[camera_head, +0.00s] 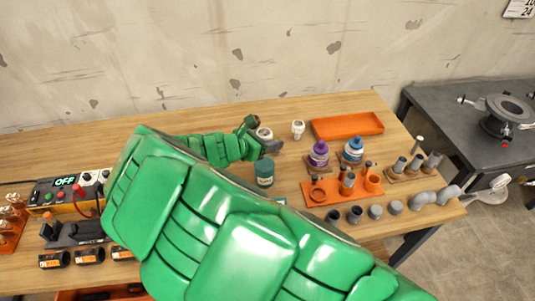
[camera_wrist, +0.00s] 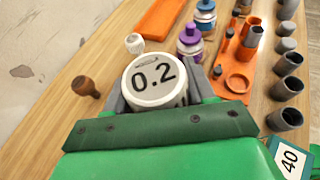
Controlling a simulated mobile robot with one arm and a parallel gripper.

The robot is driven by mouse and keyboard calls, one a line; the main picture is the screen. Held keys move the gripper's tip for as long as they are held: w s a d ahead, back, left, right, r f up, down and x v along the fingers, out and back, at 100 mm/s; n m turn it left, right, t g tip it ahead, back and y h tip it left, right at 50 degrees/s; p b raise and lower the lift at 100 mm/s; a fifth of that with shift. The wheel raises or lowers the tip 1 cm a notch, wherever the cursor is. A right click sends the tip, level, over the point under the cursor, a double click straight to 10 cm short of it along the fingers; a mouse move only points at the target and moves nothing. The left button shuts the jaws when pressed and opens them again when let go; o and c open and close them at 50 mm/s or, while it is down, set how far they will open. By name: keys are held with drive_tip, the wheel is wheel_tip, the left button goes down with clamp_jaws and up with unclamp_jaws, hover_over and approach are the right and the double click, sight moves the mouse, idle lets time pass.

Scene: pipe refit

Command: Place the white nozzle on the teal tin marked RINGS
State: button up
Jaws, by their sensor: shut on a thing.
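My gripper (camera_head: 268,142) is shut on a white nozzle (camera_wrist: 155,79), whose round top reads 0.2. In the head view the held nozzle (camera_head: 264,133) shows at the end of my arm, above the far side of the table. A dark teal tin (camera_head: 265,174) stands upright on the table, just below my gripper in the head view. I cannot read its marking. The tin does not show in the wrist view. A second, small white piece (camera_head: 298,129) stands apart to the right of my gripper; it also shows in the wrist view (camera_wrist: 135,43).
An orange tray (camera_head: 347,126) lies at the back right. Purple (camera_head: 318,154) and blue (camera_head: 353,151) capped bottles stand before it, near an orange holder (camera_head: 320,194). Several grey pipe pieces line the right front. A brown wooden piece (camera_wrist: 86,87) stands left of my gripper.

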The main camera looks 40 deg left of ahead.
drive_tip(key=shift+f, duration=2.6)
drive_tip(key=shift+f, duration=0.1)
drive_tip(key=o, duration=1)
drive_tip(key=shift+s+a+r, duration=0.1)
drive_tip(key=shift+s+r, duration=0.1)
drive_tip(key=v, duration=1.1)
drive_tip(key=shift+s+r, duration=0.2)
